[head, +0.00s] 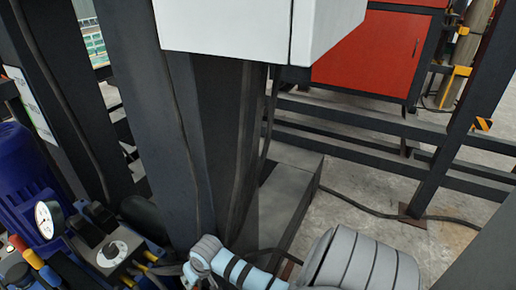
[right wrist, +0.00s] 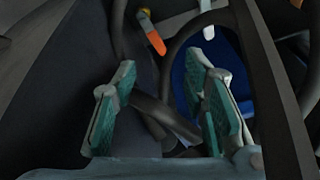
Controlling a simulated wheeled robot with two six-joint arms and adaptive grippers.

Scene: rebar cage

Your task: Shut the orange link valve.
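In the right wrist view, an orange-ended lever (right wrist: 155,40), likely the orange link valve's handle, shows near the top. It is a small white arm with an orange end, slanting down to the right. My right gripper (right wrist: 163,66) is open, with teal pads on both fingers and nothing between them in its grip. The lever lies beyond the fingertips and apart from them. Dark hoses pass behind the fingers. In the head view I cannot make out the valve or either gripper; a pale jointed arm of mine fills the bottom middle.
A dark steel column (head: 205,130) stands close in front, under a white box (head: 235,25). A blue motor (head: 20,180) with a pressure gauge (head: 46,219) and hoses sits at the left. A red cabinet (head: 370,55) and dark rails are behind. Open concrete floor (head: 370,180) lies right.

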